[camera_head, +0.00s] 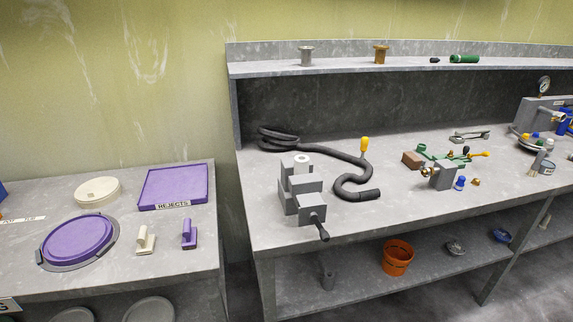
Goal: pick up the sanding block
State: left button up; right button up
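A small brown block (413,160), which looks like the sanding block, lies on the grey workbench (345,228) right of the middle. It sits just left of green fittings (438,153) and a grey block with brass ends (442,176). Its top and front faces show and nothing covers it. Neither of my grippers is in view.
A grey vise (303,190) and a dark hose (330,150) stand left of the block, with a yellow-capped piece (364,145). A shelf (340,67) runs above. An orange pail (397,257) stands below. The bench front before the block is clear.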

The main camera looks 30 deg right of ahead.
aim_at(409, 159)
jog(key=z, duration=1.7)
